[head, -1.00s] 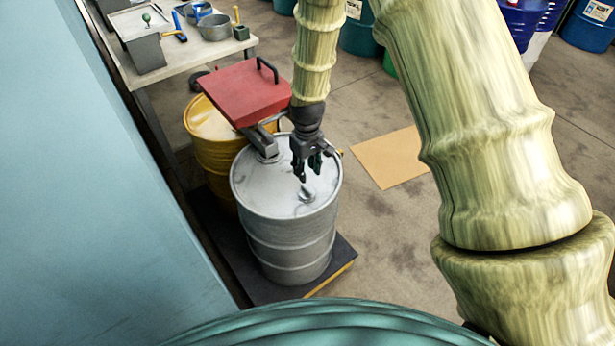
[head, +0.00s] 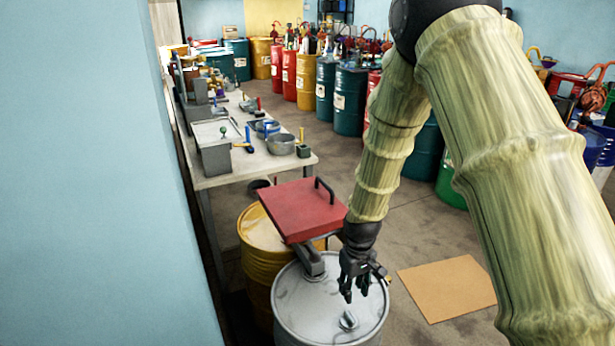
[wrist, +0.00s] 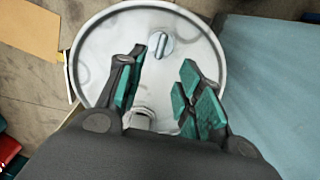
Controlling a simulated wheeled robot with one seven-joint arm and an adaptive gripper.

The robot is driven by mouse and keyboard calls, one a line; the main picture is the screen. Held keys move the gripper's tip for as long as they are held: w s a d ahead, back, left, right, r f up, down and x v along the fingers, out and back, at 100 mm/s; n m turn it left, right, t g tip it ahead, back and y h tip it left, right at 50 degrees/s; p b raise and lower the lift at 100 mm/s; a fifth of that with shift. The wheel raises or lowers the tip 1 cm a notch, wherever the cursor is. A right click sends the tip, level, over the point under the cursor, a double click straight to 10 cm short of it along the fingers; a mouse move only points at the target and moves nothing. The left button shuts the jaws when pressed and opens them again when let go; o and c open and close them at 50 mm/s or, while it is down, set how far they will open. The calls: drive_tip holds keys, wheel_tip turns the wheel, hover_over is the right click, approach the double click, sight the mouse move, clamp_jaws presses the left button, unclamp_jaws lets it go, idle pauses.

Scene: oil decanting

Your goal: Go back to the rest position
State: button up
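My gripper (head: 357,285) hangs fingers down above the lid of a silver drum (head: 318,318). In the wrist view my gripper (wrist: 170,85) is open, with its teal finger pads apart and nothing between them. The silver drum's lid (wrist: 100,60) lies below the fingers. It carries a round cap (wrist: 160,45) with a raised ridge, beyond the fingertips. A second fitting (wrist: 139,119) on the lid shows between the finger bases, partly hidden by my gripper.
A red box-like lid with a black handle (head: 303,208) stands on a grey arm by the drum. A yellow drum (head: 262,255) is behind. A workbench (head: 240,172) with tools is at left, beside a pale blue surface (head: 90,180). A tan floor mat (head: 450,285) lies right.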

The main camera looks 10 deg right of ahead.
drive_tip(key=s+d+f+m, duration=0.1)
drive_tip(key=s+d+f, duration=0.1)
drive_tip(key=s+f, duration=0.85)
drive_tip(key=s+f+m, duration=0.1)
drive_tip(key=s+f, duration=0.2)
drive_tip(key=s, duration=0.5)
drive_tip(key=s+d+f+m, duration=0.1)
drive_tip(key=s+f, duration=0.3)
drive_tip(key=s, duration=0.5)
drive_tip(key=s+f+m, duration=0.1)
drive_tip(key=s+f, duration=0.3)
drive_tip(key=s, duration=0.5)
drive_tip(key=shift+s+d, duration=0.15)
drive_tip(key=shift+d, duration=0.2)
drive_tip(key=shift+f, duration=0.1)
